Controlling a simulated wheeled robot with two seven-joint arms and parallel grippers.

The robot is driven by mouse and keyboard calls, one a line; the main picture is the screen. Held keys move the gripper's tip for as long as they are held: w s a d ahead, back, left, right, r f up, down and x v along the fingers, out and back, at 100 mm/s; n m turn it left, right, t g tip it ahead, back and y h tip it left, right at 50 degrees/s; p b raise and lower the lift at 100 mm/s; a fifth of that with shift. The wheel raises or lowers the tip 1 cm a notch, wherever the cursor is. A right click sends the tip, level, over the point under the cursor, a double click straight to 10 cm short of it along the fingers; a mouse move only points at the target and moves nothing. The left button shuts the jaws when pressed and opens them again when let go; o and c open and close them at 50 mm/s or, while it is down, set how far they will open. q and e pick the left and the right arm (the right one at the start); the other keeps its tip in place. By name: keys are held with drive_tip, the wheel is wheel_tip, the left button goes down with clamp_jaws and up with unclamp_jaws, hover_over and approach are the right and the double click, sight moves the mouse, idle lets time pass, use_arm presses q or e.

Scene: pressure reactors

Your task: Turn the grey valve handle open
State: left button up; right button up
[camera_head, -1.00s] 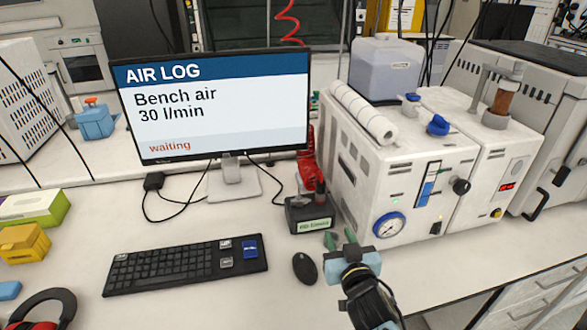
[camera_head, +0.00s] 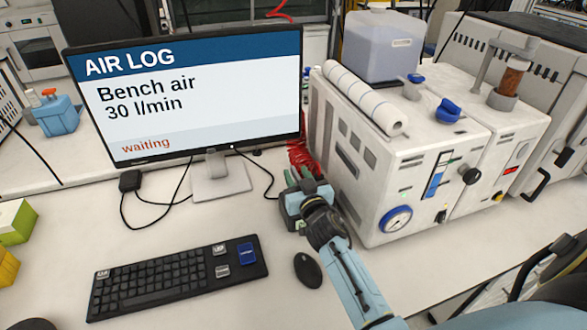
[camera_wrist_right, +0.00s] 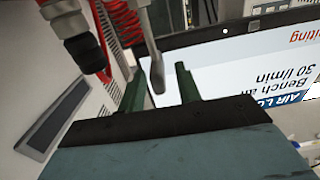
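The grey valve handle (camera_wrist_right: 154,62) shows in the right wrist view as a slim lever with a flattened, rounded end. That end lies between the two green fingers of my right gripper (camera_wrist_right: 161,88), with a visible gap to the right finger. Contact with the left finger cannot be told. In the head view my right gripper (camera_head: 301,178) is in front of the red hose, between the monitor and the white reactor unit, and hides the valve. My left gripper is out of view.
The monitor (camera_head: 190,92) reads "Bench air 30 l/min" and "waiting". The white reactor unit (camera_head: 385,178) with a gauge (camera_head: 396,219) stands close right of my gripper. A red coiled hose (camera_head: 299,155) is behind it. A keyboard (camera_head: 178,279) and mouse (camera_head: 308,270) lie in front.

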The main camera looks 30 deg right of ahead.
sight(292, 166)
drive_tip(key=shift+x, duration=1.2)
drive_tip(key=shift+w, duration=0.3)
drive_tip(key=shift+w+d, duration=0.1)
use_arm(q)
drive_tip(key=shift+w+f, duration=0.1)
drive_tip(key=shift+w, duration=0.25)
use_arm(e)
clamp_jaws()
